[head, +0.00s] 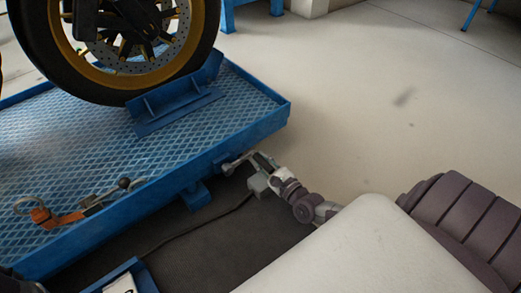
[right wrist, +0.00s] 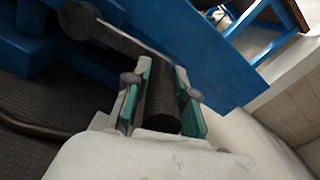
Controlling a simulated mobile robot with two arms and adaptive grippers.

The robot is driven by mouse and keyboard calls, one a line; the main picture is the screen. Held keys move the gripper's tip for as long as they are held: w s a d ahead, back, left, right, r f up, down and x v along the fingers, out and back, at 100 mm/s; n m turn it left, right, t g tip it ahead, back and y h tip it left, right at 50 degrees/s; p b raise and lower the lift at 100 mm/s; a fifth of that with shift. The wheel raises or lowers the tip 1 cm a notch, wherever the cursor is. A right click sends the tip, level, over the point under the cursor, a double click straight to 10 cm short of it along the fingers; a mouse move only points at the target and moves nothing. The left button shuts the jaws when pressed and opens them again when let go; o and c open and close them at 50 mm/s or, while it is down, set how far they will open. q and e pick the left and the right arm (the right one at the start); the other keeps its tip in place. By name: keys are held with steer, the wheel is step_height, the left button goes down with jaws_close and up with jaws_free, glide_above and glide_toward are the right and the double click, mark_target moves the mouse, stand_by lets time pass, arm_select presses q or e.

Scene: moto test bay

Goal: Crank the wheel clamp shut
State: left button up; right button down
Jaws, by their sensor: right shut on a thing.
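The motorcycle wheel (head: 125,45), with a gold rim and black tyre, stands on the blue lift platform (head: 75,140). A blue clamp plate (head: 178,103) is beside the tyre's lower right side. A grey crank arm (head: 237,160) is at the platform's near right edge. In the right wrist view the crank arm (right wrist: 115,38) runs from a round hub to a dark cylindrical handle (right wrist: 162,100). My right gripper (head: 262,163) is shut on this handle, with its green pads on both sides. My left gripper is not in view.
A strap with orange webbing (head: 70,218) and metal fittings lies on the platform's near left part. A dark cable (head: 195,230) runs across the dark mat (head: 225,235) below. The pale floor (head: 380,100) to the right is clear.

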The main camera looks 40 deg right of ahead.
steer(key=shift+s+d+f, duration=0.1)
steer(key=shift+f, duration=0.3)
steer(key=c, duration=1)
jaws_free()
steer(key=shift+r, duration=0.1)
steer(key=s, duration=0.8)
steer(key=s+d, duration=0.1)
steer(key=s, duration=0.3)
steer(key=shift+a, duration=0.1)
